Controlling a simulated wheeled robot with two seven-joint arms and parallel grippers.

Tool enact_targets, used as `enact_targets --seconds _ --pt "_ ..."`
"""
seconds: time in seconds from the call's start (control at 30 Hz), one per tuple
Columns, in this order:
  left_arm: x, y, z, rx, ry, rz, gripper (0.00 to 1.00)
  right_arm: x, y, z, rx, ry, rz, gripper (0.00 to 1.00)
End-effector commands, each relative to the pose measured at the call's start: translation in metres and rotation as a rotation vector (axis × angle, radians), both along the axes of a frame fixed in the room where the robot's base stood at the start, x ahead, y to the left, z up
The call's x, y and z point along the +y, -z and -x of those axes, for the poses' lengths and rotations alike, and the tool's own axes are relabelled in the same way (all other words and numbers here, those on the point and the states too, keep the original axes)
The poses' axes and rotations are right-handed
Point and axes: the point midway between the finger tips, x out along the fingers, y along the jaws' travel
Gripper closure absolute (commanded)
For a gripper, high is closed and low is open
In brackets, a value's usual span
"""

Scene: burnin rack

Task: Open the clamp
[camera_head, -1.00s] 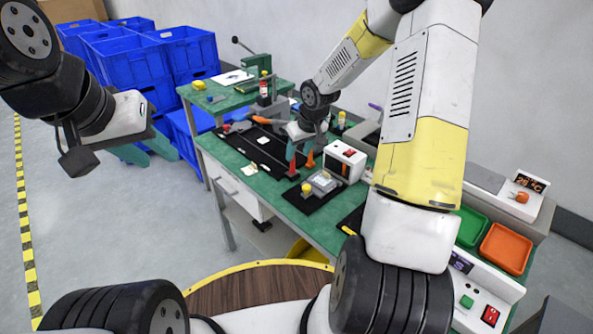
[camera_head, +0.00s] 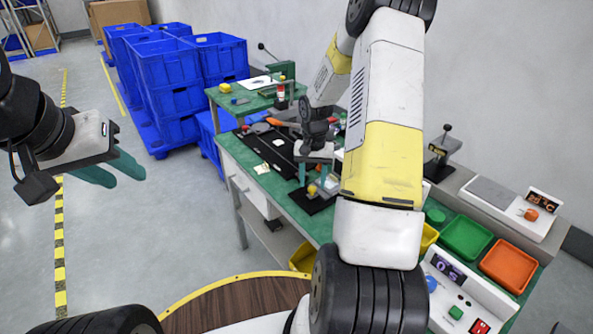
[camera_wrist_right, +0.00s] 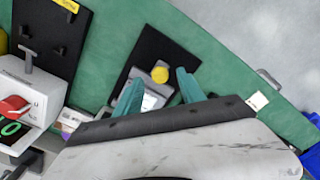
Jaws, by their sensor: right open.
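The clamp appears to be the small grey fixture with a yellow ball knob (camera_head: 312,190) on a black plate (camera_head: 322,207) on the green bench. My right gripper (camera_head: 314,180) is open above the fixture. In the wrist view its two teal fingertips (camera_wrist_right: 160,82) lie on either side of the knob, with gaps; contact is not visible. My left gripper (camera_head: 127,180) is open and empty over the floor at left.
A black tray (camera_head: 267,147) lies farther back on the bench. In the wrist view, a white box with a red switch (camera_wrist_right: 18,103) and a black rack (camera_wrist_right: 50,35) stand left of the fixture. Green (camera_head: 466,238) and orange (camera_head: 507,263) trays are at right. Blue crates (camera_head: 170,75) stand behind.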

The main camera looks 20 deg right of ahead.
Motion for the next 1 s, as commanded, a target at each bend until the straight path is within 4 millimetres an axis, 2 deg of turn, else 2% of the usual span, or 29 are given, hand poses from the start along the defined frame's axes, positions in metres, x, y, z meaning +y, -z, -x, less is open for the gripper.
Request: enact_targets --seconds 0.17,0.47,0.7,1.0 --pt "0.0 0.0 0.0 0.0 0.0 0.0 0.64 0.0 0.016 0.0 0.001 0.0 0.0 0.53" --pt "0.0 0.0 0.0 0.0 0.0 0.0 0.64 0.0 0.019 0.0 -0.001 -0.001 0.0 0.53" --pt "0.0 0.0 0.0 0.0 0.0 0.0 0.64 0.0 0.018 0.0 -0.001 -0.001 0.0 1.0" --pt "0.0 0.0 0.0 0.0 0.0 0.0 0.64 0.0 0.018 0.0 -0.001 -0.001 0.0 1.0"
